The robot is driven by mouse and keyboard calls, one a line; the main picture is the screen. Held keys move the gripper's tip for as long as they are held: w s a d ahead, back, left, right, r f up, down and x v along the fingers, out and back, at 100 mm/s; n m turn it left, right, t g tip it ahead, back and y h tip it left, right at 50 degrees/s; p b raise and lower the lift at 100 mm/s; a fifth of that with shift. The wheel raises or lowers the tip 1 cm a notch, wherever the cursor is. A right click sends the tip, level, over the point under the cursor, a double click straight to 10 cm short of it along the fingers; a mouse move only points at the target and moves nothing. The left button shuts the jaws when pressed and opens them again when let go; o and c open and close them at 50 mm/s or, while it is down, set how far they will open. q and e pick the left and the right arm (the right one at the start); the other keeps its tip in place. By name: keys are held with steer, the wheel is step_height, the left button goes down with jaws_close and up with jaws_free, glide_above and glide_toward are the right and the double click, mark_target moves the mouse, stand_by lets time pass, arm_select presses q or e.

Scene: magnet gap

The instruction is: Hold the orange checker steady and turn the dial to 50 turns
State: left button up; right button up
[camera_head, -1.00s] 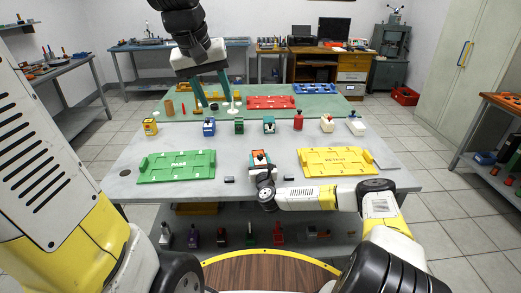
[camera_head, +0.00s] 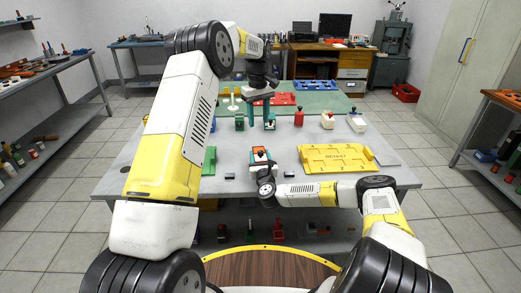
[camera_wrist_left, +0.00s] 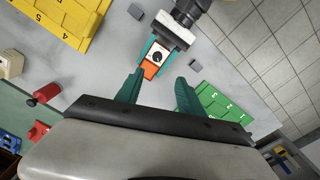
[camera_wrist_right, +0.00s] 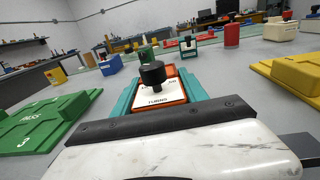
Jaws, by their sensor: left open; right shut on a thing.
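The orange checker (camera_head: 260,156) stands near the front middle of the grey table. In the right wrist view its orange body (camera_wrist_right: 176,88) has a white face with lettering that includes "TURNS" and a black dial knob (camera_wrist_right: 152,74) on it. My right gripper (camera_head: 263,172) is shut on the checker, with teal fingers on both sides of it. My left gripper (camera_head: 258,124) is open and empty above the table, behind the checker. In the left wrist view the checker (camera_wrist_left: 152,68) shows beyond the open left fingers (camera_wrist_left: 158,92). The dial reading is too small to tell.
A yellow tray (camera_head: 338,158) lies right of the checker, and a green tray (camera_head: 209,160) lies left, partly hidden by my left arm. Small dark blocks (camera_head: 289,174) lie near the checker. A red item (camera_head: 299,118) and several others stand farther back.

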mark_target(260, 152)
arm_select(q)
steer(key=f, duration=1.4)
steer(key=shift+w+d+f, duration=0.35)
steer(key=shift+w+f, duration=0.05)
jaws_close()
